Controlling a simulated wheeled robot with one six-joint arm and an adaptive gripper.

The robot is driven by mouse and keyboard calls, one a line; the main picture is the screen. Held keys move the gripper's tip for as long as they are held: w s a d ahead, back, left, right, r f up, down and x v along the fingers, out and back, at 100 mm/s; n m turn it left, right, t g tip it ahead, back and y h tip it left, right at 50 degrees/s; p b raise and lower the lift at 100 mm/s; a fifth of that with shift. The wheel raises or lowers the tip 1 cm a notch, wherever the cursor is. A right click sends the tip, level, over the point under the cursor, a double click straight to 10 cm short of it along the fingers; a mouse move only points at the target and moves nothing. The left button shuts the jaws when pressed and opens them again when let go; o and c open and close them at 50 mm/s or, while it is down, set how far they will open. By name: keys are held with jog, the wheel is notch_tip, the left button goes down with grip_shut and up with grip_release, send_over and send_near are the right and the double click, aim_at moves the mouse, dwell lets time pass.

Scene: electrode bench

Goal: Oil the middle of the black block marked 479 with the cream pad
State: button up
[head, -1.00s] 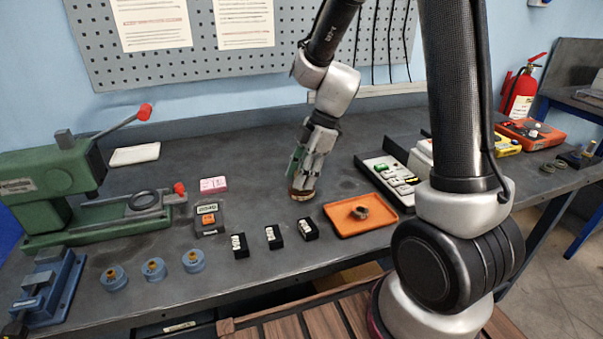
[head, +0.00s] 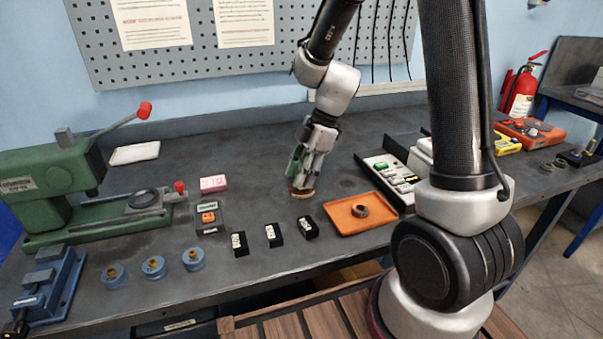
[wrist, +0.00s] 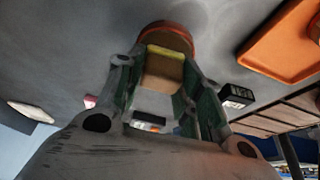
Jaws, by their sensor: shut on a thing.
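Three small black blocks with white labels stand in a row on the bench: a left one (head: 239,245), a middle one (head: 273,236) and a right one (head: 308,229). I cannot read which is marked 479. My gripper (head: 302,182) points down behind the right block, low over the bench. In the wrist view my gripper (wrist: 161,92) is shut on a tan block with a pale yellow edge, seemingly the cream pad (wrist: 163,68). A round brown dish (wrist: 172,33) lies at the pad's far end; whether they touch is unclear. A black block (wrist: 236,95) also shows there.
An orange tray (head: 345,226) with a ring stands right of the blocks. A black-edged tray (head: 373,164) of small parts is behind it. Blue round holders (head: 192,260), a small dark case (head: 209,219) and a green press (head: 60,190) are left. Bench behind my gripper is clear.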

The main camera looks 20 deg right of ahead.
jog(key=shift+r, duration=3.45)
